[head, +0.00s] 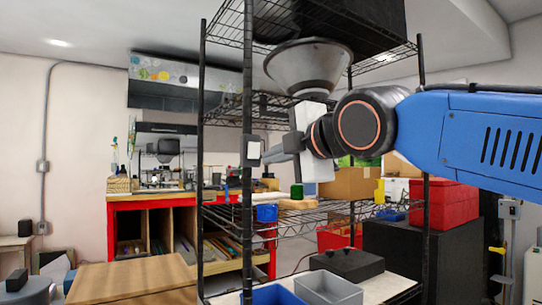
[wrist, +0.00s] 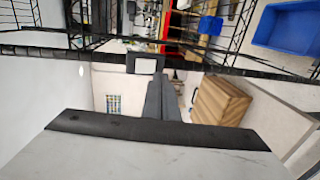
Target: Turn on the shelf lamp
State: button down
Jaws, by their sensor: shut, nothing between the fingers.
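A dark switch box with a pale rocker plate (head: 253,151) is fixed on a black post of the wire shelf. The box also shows in the wrist view (wrist: 145,64). A grey cone-shaped lamp shade (head: 310,65) hangs below the top shelf, above my gripper; I cannot tell whether it is lit. My gripper (head: 272,156) is shut and empty, its fingers pointing left, with the tips just right of the switch box. In the wrist view the closed fingers (wrist: 160,82) end close to the box. I cannot tell whether they touch it.
The black shelf post (head: 247,220) and wire shelf (head: 315,213) stand close around my arm. A blue cup (head: 266,213), cardboard box (head: 350,183) and red crate (head: 443,203) are on or behind the shelving. A red workbench (head: 110,235) stands behind to the left.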

jog(key=s+d+f, duration=0.1)
jog(key=s+d, duration=0.4)
jog(key=s, duration=0.2)
jog(key=shift+s+d+f, duration=0.15)
jog(key=shift+f, duration=0.1)
dwell(0.4)
jog(key=d+f+m+g+h, duration=0.1)
jog(key=d+f+m+h, duration=0.1)
jog(key=d+f+m, duration=0.5)
jog(key=d+f+m+g+h, duration=0.1)
jog(key=d+f+m+h, duration=0.3)
jog(key=f, duration=0.7)
jog(key=d+f+m+g+h, duration=0.1)
jog(key=d+f+m, duration=0.1)
jog(key=d+f, duration=0.55)
jog(key=s+d+f+m+g+h, duration=0.1)
jog(key=s+d+f+m, duration=0.2)
jog(key=f, duration=0.5)
jog(key=s+d+f+m+g, duration=0.2)
jog(key=s+d+f+m, duration=0.1)
jog(key=f, duration=0.5)
jog(key=s+d+f+m+g+h, duration=0.1)
jog(key=s+d+f+m+g, duration=0.1)
jog(key=s+f+m, duration=0.3)
notch_tip(320, 180, down, 3)
jog(key=shift+s+d+f+m+h, duration=0.1)
jog(key=shift+s+d+m+h, duration=0.2)
jog(key=shift+d+m, duration=0.35)
